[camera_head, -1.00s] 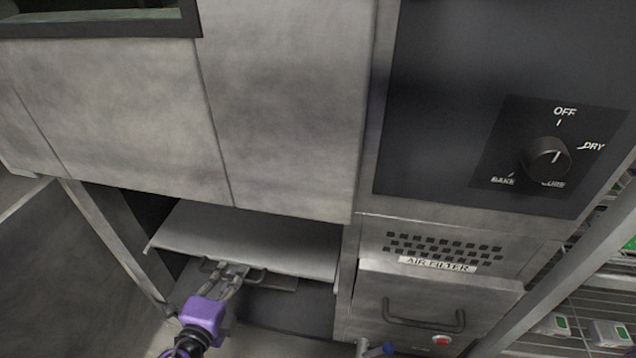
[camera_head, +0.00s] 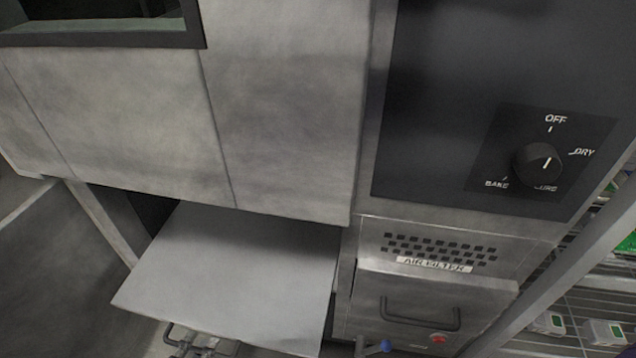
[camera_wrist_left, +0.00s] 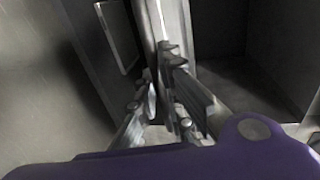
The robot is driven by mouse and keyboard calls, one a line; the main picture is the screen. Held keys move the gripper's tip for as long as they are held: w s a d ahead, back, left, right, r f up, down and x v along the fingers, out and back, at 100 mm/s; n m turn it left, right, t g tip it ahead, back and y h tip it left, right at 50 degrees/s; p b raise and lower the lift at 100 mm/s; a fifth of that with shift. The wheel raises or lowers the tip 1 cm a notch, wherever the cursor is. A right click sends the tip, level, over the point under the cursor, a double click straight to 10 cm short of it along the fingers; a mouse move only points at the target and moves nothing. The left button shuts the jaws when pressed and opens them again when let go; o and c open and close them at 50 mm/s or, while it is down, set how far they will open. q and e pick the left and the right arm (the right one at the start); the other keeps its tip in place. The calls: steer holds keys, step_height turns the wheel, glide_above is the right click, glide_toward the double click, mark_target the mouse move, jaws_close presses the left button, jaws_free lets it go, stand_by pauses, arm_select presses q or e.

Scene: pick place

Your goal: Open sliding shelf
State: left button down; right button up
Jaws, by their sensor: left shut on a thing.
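The sliding shelf (camera_head: 228,280) is a flat grey panel. In the head view it sticks out well from the opening under the cabinet, towards the bottom edge. My left gripper (camera_head: 200,346) is at the shelf's front edge, at the bottom of the head view, and only its finger parts show there. In the left wrist view my left gripper (camera_wrist_left: 168,95) is shut on the shelf's handle, with the shelf's edge (camera_wrist_left: 160,22) running up between the fingers. My right gripper is not in view.
A metal cabinet (camera_head: 285,120) stands above the shelf. To the right are a dark panel with a knob (camera_head: 538,163) and an air filter drawer (camera_head: 420,312) with a handle. A wire rack (camera_head: 590,310) with boxes stands at the far right.

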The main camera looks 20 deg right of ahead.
arm_select(q)
steer(key=f+v, duration=0.2)
steer(key=v, duration=0.8)
steer(key=shift+s+a, duration=0.25)
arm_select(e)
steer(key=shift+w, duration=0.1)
arm_select(q)
steer(key=c, duration=1.8)
jaws_free()
steer(key=shift+c, duration=0.2)
steer(key=v, duration=1.2)
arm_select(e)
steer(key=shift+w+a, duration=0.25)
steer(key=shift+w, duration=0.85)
arm_select(q)
steer(key=shift+f, duration=0.1)
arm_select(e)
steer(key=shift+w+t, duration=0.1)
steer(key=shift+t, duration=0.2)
